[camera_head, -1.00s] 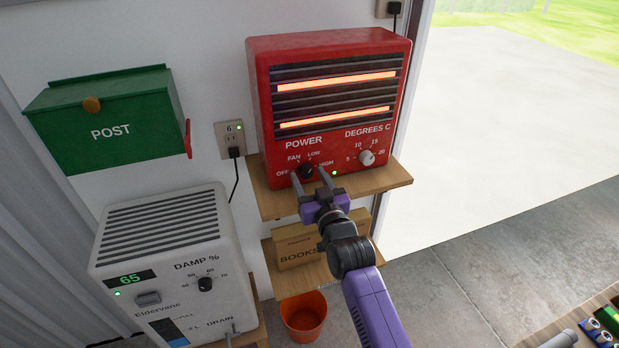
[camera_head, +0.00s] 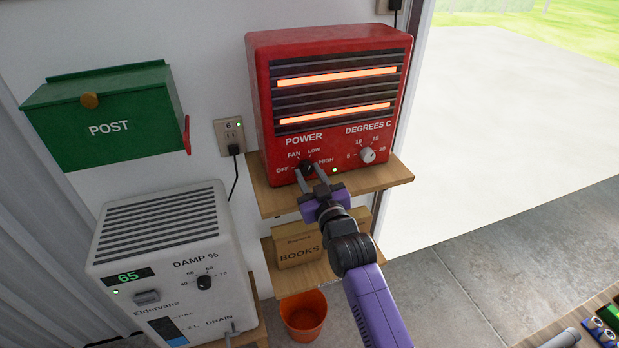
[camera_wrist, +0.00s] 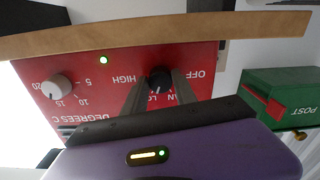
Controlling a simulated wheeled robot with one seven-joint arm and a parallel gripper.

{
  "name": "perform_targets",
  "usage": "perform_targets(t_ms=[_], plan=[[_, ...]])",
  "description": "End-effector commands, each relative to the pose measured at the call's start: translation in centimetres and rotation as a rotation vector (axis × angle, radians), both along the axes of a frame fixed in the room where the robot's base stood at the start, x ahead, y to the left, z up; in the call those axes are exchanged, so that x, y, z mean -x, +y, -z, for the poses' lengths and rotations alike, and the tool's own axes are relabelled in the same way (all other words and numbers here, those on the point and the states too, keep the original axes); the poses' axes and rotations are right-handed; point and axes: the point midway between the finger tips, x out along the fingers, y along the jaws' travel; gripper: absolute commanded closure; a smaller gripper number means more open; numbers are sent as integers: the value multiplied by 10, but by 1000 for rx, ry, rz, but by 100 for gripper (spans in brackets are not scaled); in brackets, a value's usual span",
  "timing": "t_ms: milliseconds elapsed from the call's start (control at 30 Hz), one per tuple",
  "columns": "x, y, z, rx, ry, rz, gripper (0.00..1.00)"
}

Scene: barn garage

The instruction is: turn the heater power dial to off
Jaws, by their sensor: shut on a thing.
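The red heater (camera_head: 335,100) stands on a wooden shelf, its bars glowing orange and a small green light lit. Its black power dial (camera_head: 306,167) sits at the lower left of the front, under POWER, with OFF, FAN, LOW and HIGH around it. My gripper (camera_head: 309,177) reaches up from below, its two fingers shut on the dial. In the wrist view, upside down, the dial (camera_wrist: 160,80) sits between the fingertips. The dial's pointer is partly hidden; in the wrist view a pale mark seems to face the LOW and FAN side.
The white degrees knob (camera_head: 367,155) is to the right of the power dial. The shelf (camera_head: 380,180) juts out below the heater. A green post box (camera_head: 110,120) hangs at left, above a white dehumidifier (camera_head: 165,250). An orange bucket (camera_head: 303,315) stands below.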

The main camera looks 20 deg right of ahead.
Motion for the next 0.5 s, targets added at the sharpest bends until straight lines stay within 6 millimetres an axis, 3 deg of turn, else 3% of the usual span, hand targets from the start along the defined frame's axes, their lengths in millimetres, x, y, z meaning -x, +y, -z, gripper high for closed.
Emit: perform_targets(t_ms=[500], plan=[[0, -2, 0, 476, 0, 2, 100]])
